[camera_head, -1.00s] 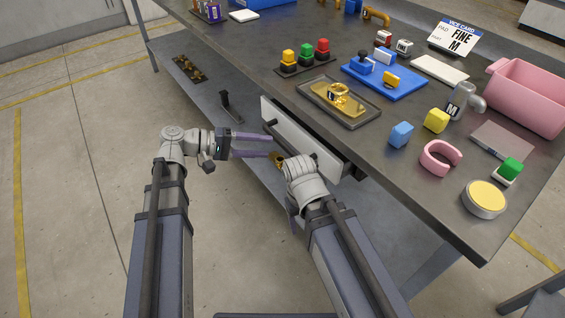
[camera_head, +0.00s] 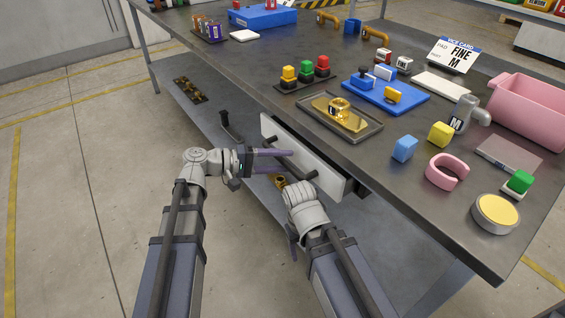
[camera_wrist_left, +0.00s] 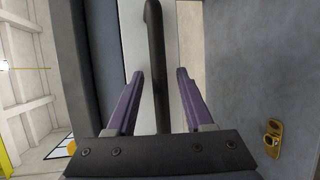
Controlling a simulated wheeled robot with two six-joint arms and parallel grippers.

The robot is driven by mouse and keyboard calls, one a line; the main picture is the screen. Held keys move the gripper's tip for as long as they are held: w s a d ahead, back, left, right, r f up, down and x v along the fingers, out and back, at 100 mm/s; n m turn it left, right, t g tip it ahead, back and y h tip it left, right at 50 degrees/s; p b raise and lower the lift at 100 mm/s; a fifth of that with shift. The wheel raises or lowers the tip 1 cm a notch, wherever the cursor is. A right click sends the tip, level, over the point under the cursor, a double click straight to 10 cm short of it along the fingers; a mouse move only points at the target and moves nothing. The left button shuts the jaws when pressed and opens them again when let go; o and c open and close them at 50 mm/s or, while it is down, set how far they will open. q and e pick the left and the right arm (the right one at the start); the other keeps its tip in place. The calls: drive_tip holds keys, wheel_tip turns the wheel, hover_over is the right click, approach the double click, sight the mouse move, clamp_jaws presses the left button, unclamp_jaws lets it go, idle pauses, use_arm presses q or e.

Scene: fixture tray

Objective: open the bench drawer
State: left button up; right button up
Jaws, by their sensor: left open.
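The bench drawer has a white front panel (camera_head: 335,178) under the bench's near edge, with a dark bar handle (camera_head: 290,157) across it. The panel stands a little out from the bench; how far the drawer is open is hard to tell. My left gripper (camera_head: 286,161) is open at the handle. In the left wrist view, the handle (camera_wrist_left: 155,45) runs between the two purple fingers (camera_wrist_left: 160,78), with a gap on either side. The panel also shows behind it (camera_wrist_left: 133,40). My right gripper (camera_head: 293,236) hangs below its wrist, mostly hidden, in front of the lower shelf.
The bench top (camera_head: 270,125) holds a metal tray (camera_head: 365,131), a blue fixture (camera_head: 410,100), colored blocks and a pink bin (camera_head: 540,110). Below, the lower shelf (camera_head: 205,112) carries a dark bracket (camera_head: 228,126) and a brass part (camera_head: 278,181). Open floor lies left.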

use_arm(q)
drive_tip(key=shift+d, duration=0.25)
clamp_jaws()
idle(0.3)
idle(0.9)
